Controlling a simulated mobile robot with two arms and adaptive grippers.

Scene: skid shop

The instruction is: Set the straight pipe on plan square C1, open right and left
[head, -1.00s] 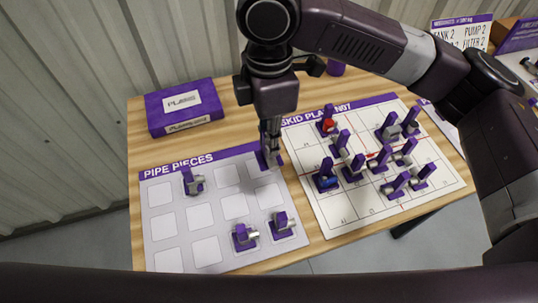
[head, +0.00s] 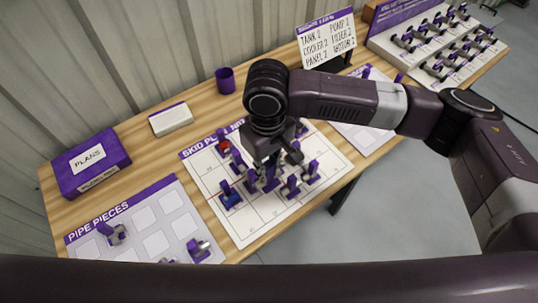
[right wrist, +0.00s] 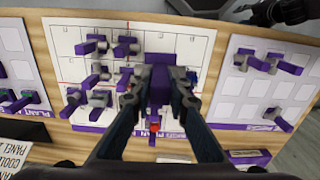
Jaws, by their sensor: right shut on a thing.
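My right gripper (head: 268,172) is over the skid plan board (head: 265,215), among the standing pieces. In the right wrist view its fingers (right wrist: 158,92) are closed on a piece with a purple upright tab (right wrist: 159,84), which I take to be the straight pipe. Its pipe body is mostly hidden by the fingers, so I cannot tell its openings or whether it touches the board. Several purple-tabbed pieces stand on the plan, including one with red (head: 225,147) and one with blue (head: 231,198). I cannot make out the C1 label.
The pipe pieces board (head: 140,213) lies at lower left with a few pieces. A purple plans box (head: 90,163), a small white-topped box (head: 171,119) and a purple cup (head: 225,80) stand along the back. A sign (head: 326,40) and a parts rack (head: 435,45) are at upper right.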

